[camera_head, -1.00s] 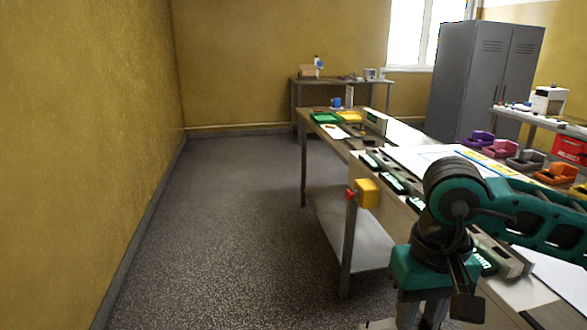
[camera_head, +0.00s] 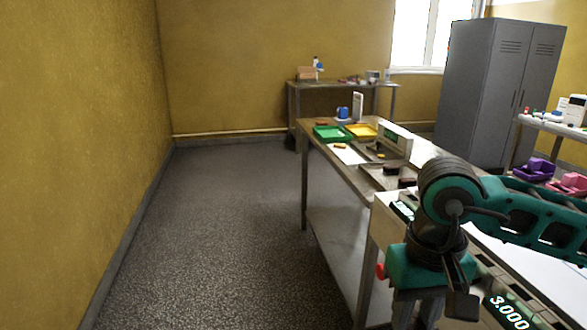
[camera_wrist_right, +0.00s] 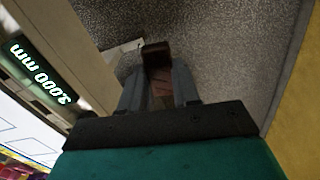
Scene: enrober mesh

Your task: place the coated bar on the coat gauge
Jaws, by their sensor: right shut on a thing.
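My right gripper (camera_head: 418,314) hangs at the lower right of the head view, its fingertips cut off by the frame edge. In the right wrist view my right gripper (camera_wrist_right: 158,88) is shut on a dark brown coated bar (camera_wrist_right: 157,56), which sticks out past the fingers over the floor. A pale box-shaped instrument (camera_head: 394,139) stands on the bench ahead; I cannot tell for sure that it is the coat gauge. A display reading 3.000 mm (camera_head: 508,311) is on the near unit beside my arm. My left gripper is not in view.
The steel bench (camera_head: 340,168) carries a green tray (camera_head: 331,133), a yellow tray (camera_head: 361,131) and dark pieces (camera_head: 407,183) near its close end. A red button (camera_head: 380,271) juts from the near unit. The floor (camera_head: 225,220) at left is clear. Grey lockers (camera_head: 495,90) stand behind.

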